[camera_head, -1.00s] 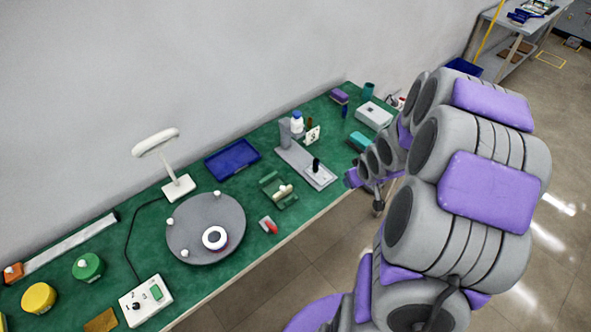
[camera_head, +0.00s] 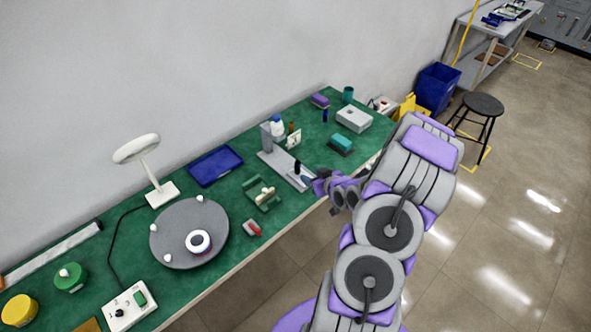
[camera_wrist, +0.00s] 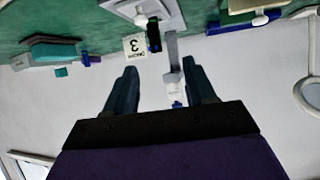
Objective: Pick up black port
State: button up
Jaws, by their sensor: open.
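The black port (camera_head: 297,167) is a small upright black cylinder on the grey plate of a stand (camera_head: 272,157) near the table's front edge. In the wrist view, which looks upside down, a dark cylinder (camera_wrist: 153,37) that seems to be the port shows beyond the fingertips. My gripper (camera_wrist: 160,66) is open with nothing between its two dark fingers. In the head view my gripper (camera_head: 309,181) is just right of the port and close to it; the exact gap cannot be told.
A white card marked 3 (camera_wrist: 136,46) and a white bottle (camera_head: 277,126) are by the stand. A green holder (camera_head: 262,195) lies to the left, a teal block (camera_head: 341,143) and a grey box (camera_head: 354,118) to the right. A round grey turntable (camera_head: 180,240) is farther left.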

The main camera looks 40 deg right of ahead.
aim_at(299, 168)
jog(key=b+x, duration=0.1)
jog(key=x, duration=0.7)
jog(key=shift+w+d+f, duration=0.15)
jog(key=shift+d, duration=0.05)
jog(key=x, duration=0.1)
jog(key=b+x, duration=0.1)
jog(key=x, duration=0.1)
jog(key=b+x, duration=0.1)
jog(key=shift+w+d+f, duration=0.1)
jog(key=shift+d+f, duration=0.2)
jog(key=shift+f, duration=0.05)
jog(key=shift+w+f, duration=0.1)
jog(key=shift+w, duration=0.25)
grip_shut()
